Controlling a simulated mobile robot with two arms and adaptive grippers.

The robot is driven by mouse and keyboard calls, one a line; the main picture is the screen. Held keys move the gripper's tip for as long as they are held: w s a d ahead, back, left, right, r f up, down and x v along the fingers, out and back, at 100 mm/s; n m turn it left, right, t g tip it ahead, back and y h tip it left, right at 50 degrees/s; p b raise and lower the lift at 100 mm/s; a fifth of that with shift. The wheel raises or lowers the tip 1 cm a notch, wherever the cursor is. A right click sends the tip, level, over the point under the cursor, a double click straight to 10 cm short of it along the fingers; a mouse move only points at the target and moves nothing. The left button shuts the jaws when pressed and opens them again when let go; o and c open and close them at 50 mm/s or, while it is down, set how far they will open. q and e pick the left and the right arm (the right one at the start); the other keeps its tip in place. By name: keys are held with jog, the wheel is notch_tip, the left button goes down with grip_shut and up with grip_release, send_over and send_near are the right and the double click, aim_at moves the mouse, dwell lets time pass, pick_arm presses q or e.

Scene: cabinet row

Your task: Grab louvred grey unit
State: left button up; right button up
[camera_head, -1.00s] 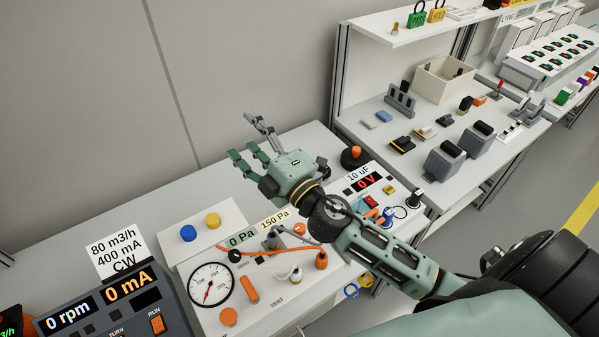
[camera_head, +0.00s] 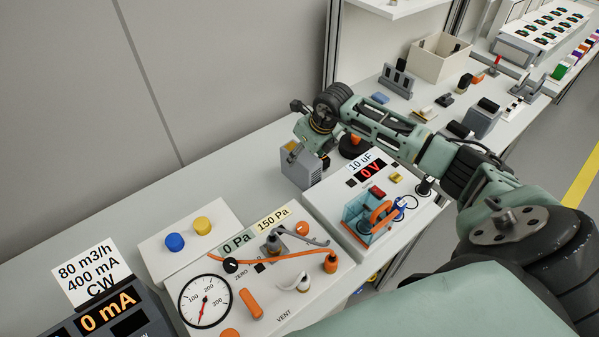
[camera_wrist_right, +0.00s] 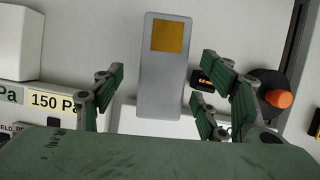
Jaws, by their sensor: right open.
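The louvred grey unit (camera_head: 301,167) is a small upright grey box with slots on its side, standing on the bench behind the 10 uF panel. In the right wrist view the grey unit (camera_wrist_right: 162,92) shows its top with an amber square. My right gripper (camera_head: 312,142) is right above it, pointing down, and partly hides it in the head view. In the wrist view the fingers of my right gripper (camera_wrist_right: 160,75) are open, one on the left of the unit and two on its right, with visible gaps. My left gripper is not in view.
A black round base with an orange knob (camera_wrist_right: 279,99) stands close to the right of the gripper. The 10 uF panel (camera_head: 340,205) and the gauge panel (camera_head: 265,300) are in front. The bench (camera_head: 225,180) left of the unit is bare.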

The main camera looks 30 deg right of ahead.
aim_at(301, 155)
jog(key=shift+s+a+f, duration=0.1)
jog(key=shift+f, duration=0.35)
jog(key=shift+w+f+p, duration=0.5)
jog(key=shift+w+f, duration=0.3)
jog(key=shift+f, duration=0.3)
jog(key=shift+w+f, duration=0.2)
jog(key=shift+f, duration=0.1)
jog(key=p+x, duration=0.1)
jog(key=x, duration=0.2)
jog(key=shift+r, duration=0.1)
jog(key=shift+w+f, duration=0.3)
jog(key=shift+f, duration=0.25)
jog(key=shift+f, duration=0.2)
jog(key=shift+c, duration=0.2)
